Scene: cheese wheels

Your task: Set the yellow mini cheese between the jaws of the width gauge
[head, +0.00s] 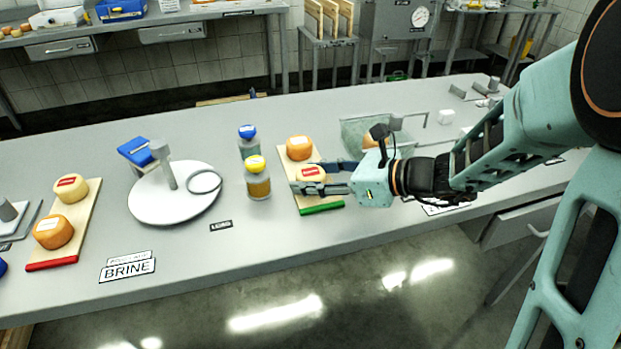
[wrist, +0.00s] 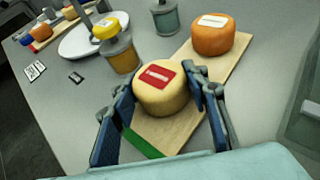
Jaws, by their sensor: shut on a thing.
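A pale yellow mini cheese (head: 311,173) with a red label is between the fingers of my gripper (head: 303,177), at the near part of the green-ended wooden board (head: 320,209). In the wrist view my blue fingers close on both sides of this cheese (wrist: 162,98). It looks upright and at or just above the board; I cannot tell if it touches. Another yellow cheese (head: 70,187) with a red label sits on the red-ended board at left. Small grey metal fixtures stand at the far right (head: 482,91) and left edge (head: 9,212); I cannot tell which is the width gauge.
An orange cheese (head: 299,148) sits behind on the same board. A yellow-lidded jar (head: 257,179) and blue-lidded jar (head: 248,142) stand close left, beside a round white stand (head: 174,196). A translucent bin (head: 362,136) is behind my gripper. The front counter strip is mostly clear.

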